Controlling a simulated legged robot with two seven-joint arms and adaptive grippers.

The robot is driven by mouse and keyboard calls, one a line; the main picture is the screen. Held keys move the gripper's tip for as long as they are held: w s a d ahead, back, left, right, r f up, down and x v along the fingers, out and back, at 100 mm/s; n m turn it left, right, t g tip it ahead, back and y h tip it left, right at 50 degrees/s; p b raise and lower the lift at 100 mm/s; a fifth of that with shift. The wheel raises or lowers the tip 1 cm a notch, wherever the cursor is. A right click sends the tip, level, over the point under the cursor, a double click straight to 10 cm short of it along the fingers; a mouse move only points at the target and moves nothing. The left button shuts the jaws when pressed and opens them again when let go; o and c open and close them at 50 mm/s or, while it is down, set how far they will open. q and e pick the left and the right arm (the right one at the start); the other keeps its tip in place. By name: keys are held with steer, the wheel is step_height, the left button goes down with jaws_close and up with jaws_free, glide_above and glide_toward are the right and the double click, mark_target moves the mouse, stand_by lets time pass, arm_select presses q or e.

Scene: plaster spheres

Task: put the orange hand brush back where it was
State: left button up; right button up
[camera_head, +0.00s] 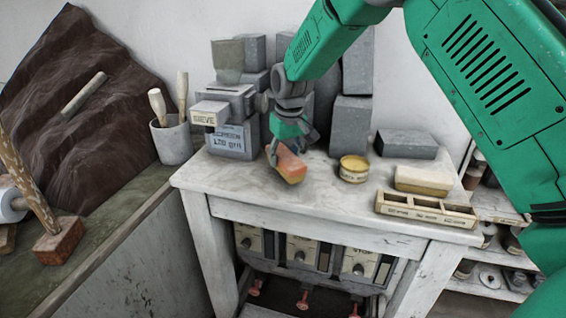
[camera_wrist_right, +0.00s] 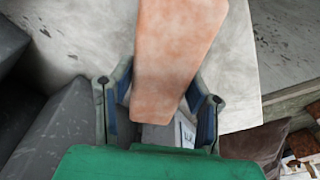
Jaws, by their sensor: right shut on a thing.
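The orange hand brush (camera_head: 290,165) is in my right gripper (camera_head: 277,149), over the left middle of the white worktable (camera_head: 325,202). In the wrist view, the brush (camera_wrist_right: 176,55) is a pale orange, blocky shape. Its near end lies between the two fingers of the right gripper (camera_wrist_right: 158,98), which are shut on it. The far end points away over the pale tabletop and is cut off by the top edge. The brush is tilted in the head view. I cannot tell whether it touches the table. My left gripper is not in view.
A round tin (camera_head: 354,168), a tan block (camera_head: 423,180) and a wooden compartment tray (camera_head: 426,209) stand right of the brush. Grey blocks (camera_head: 351,124) and a sieve box (camera_head: 230,140) stand behind and left.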

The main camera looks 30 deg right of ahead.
mark_target(289, 156)
steer(key=shift+d+f, duration=0.2)
steer(key=shift+f, duration=0.7)
steer(key=shift+w+d+f, duration=0.1)
steer(key=shift+d+f, duration=0.1)
steer(key=shift+f, duration=0.1)
steer(key=shift+c, duration=0.4)
steer(key=o, duration=1.1)
steer(key=shift+a+r, duration=0.1)
steer(key=shift+a, duration=0.15)
steer(key=shift+a+r, duration=0.1)
steer(key=shift+a, duration=0.2)
steer(key=r, duration=0.3)
steer(key=s+r, duration=0.1)
steer(key=r, duration=0.7)
steer(key=shift+s+d+r, duration=0.1)
steer(key=shift+s, duration=0.25)
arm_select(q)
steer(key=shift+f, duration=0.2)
arm_select(e)
steer(key=shift+r, duration=0.35)
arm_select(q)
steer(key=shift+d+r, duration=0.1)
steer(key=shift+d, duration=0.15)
arm_select(e)
steer(key=shift+d+f, duration=0.1)
steer(key=shift+d, duration=0.15)
